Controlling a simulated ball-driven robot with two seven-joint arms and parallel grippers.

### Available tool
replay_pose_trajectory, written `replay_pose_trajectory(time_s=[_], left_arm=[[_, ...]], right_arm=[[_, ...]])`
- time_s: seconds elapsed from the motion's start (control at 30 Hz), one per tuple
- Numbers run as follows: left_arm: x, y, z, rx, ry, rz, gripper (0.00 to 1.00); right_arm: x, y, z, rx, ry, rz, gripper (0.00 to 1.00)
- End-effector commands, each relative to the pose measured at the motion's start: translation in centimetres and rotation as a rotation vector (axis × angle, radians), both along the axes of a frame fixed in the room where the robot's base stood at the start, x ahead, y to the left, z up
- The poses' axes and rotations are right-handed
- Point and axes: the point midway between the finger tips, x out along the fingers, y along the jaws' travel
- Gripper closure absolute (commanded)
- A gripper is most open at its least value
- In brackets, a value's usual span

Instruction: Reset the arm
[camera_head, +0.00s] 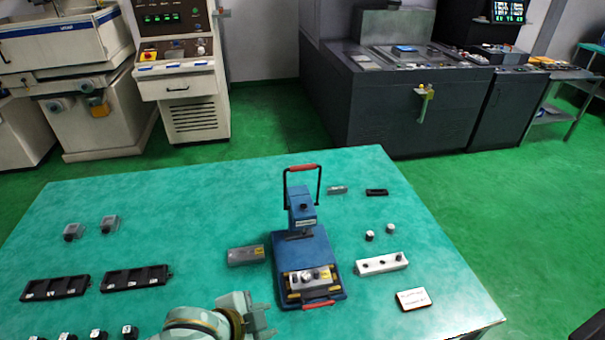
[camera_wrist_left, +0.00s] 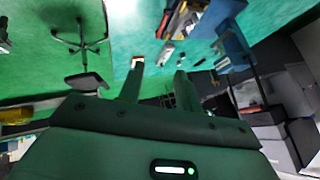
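My left gripper (camera_head: 262,318) is at the near edge of the teal table, just left of the blue press-like device (camera_head: 316,252). In the left wrist view, the fingers of my left gripper (camera_wrist_left: 158,70) stand apart with nothing held between them. The blue device stands upright on the table, with a black lever frame and red grip (camera_head: 302,168) on top. A metal block with round knobs (camera_head: 310,277) sits on its front. My right gripper is not seen in either view.
The teal table (camera_head: 200,210) has bare room left of the device. Machines (camera_head: 400,95) stand behind on the green floor.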

Motion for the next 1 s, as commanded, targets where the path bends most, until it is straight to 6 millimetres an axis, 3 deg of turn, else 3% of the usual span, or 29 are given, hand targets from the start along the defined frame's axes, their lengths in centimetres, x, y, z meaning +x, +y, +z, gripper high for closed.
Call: replay_pose_trajectory(time_s=[0.07, 0.17, 0.37, 0.5, 0.63, 0.8, 0.87, 1.0], left_arm=[[-0.2, 0.3, 1.1, -0.018, -0.036, 0.073, 0.66], [-0.1, 2.6, 2.4, -0.008, -0.082, 0.211, 0.66], [-2.5, 12.2, 3.0, 0.135, -0.109, 0.568, 0.66], [-5.7, 18.3, 3.0, 0.268, -0.088, 0.750, 0.66], [-9.1, 22.9, 3.1, 0.391, -0.058, 0.881, 0.66], [-7.8, 20.9, -5.8, 0.341, 0.023, 0.833, 0.66], [-7.8, 20.4, -9.0, 0.325, 0.056, 0.823, 0.66], [-8.7, 19.1, -17.4, 0.280, 0.147, 0.807, 0.66]], right_arm=[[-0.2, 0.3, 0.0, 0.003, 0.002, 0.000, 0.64], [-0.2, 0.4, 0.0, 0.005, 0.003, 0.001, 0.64], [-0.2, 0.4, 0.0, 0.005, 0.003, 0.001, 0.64], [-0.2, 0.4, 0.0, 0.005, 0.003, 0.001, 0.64], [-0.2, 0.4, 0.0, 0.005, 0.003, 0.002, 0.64], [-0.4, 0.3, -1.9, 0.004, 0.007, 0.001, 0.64], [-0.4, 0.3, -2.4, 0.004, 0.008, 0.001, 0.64], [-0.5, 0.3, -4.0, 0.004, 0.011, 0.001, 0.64]])
